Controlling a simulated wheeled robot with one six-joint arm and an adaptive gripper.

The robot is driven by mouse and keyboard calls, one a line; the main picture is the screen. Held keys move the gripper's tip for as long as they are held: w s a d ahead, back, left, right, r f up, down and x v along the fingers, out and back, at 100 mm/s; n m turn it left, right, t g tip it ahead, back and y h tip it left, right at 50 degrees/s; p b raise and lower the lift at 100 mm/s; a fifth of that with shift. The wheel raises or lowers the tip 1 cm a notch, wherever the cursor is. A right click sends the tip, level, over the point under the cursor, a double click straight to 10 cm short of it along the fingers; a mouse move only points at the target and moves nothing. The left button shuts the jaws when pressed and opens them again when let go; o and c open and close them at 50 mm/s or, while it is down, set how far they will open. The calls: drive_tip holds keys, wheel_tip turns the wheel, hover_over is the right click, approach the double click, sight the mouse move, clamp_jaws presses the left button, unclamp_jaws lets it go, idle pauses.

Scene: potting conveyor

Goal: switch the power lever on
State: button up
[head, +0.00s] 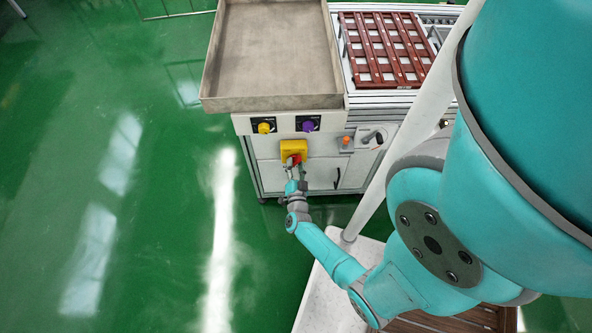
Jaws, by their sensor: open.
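A yellow switch box (294,147) with a red lever (296,158) on it is fixed to the front face of the light grey conveyor cabinet (265,174). My gripper (294,168) is open right in front of the red lever, at the lower part of the box. The fingers cover part of the lever. I cannot tell whether they touch it, and its exact angle is too small to read.
A yellow knob (264,127) and a purple knob (308,125) sit above the box. To its right are an orange button (346,140) and a black-handled part (372,136). A grey tray (275,50) overhangs above. The green floor (120,200) at left is clear.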

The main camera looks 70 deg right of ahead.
drive_tip(key=v, duration=1.1)
drive_tip(key=shift+s+a, duration=0.2)
drive_tip(key=shift+a, duration=0.15)
drive_tip(key=shift+f, duration=0.1)
drive_tip(key=s+a+r+n+t+y, duration=0.2)
drive_tip(key=a+r+n+y, duration=0.3)
drive_tip(key=r, duration=0.6)
drive_tip(key=s+a+r+n+t+y, duration=0.3)
drive_tip(key=s+a+r+n+y, duration=0.2)
drive_tip(key=a+r+n, duration=0.3)
drive_tip(key=s+a+r+n+t+y, duration=0.3)
drive_tip(key=a+r+n+y, duration=0.3)
drive_tip(key=a+r, duration=0.5)
wheel_tip(320, 180, up, 3)
drive_tip(key=shift+s+a+r+n+y, duration=0.15)
drive_tip(key=shift+s+n+y, duration=0.15)
drive_tip(key=shift+s+n, duration=0.5)
